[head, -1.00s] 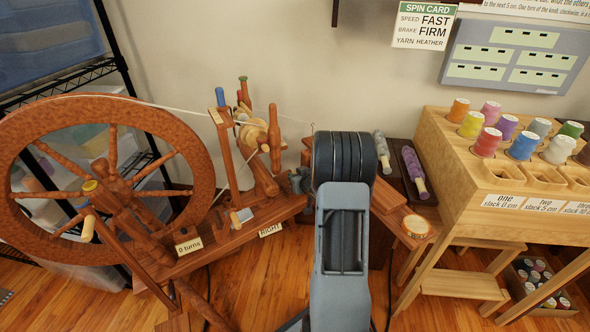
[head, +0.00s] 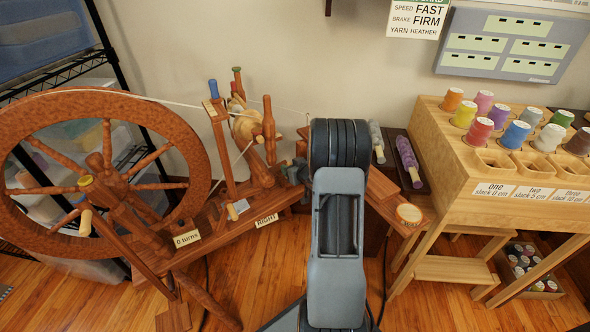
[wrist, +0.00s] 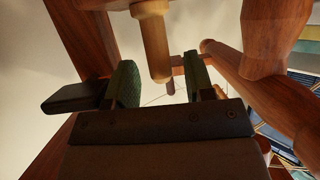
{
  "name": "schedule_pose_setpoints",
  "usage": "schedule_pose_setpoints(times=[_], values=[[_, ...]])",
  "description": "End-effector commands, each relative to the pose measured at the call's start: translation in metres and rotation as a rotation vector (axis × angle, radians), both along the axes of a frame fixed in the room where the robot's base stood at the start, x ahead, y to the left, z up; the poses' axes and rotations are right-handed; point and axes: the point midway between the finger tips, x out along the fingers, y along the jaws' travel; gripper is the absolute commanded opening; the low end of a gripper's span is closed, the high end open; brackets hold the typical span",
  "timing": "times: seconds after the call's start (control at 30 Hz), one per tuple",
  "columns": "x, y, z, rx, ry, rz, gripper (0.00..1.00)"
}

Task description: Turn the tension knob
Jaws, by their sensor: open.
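The wooden spinning wheel (head: 190,150) fills the left of the head view, with a bobbin (head: 243,127) and several upright posts on its sloping bed. I cannot tell for sure which of its turned parts is the tension knob. My gripper (head: 297,172) is at the right end of the bed, partly hidden behind my arm. In the wrist view my gripper (wrist: 160,75) is open, its green-padded fingers apart. A pale rounded wooden peg (wrist: 154,45) hangs down in the gap between the fingers; contact is not visible.
Tags read "0 turns" (head: 187,239) and "RIGHT" (head: 266,220). A spin card (head: 417,20) reads FAST, FIRM, HEATHER. A wooden stand (head: 448,135) with several coloured cones is at right. In the wrist view a thick brown turned post (wrist: 265,45) is close on the right.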

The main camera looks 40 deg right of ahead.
Motion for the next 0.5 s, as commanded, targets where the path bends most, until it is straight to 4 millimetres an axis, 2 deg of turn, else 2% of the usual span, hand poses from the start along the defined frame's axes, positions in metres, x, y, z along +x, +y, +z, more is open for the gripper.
schedule_pose_setpoints(times=[0.17, 0.5], values=[[-0.018, 0.000, 0.011, 0.000, -0.001, -0.002, 0.48], [-0.082, 0.005, 0.039, -0.001, -0.001, -0.004, 0.48]])
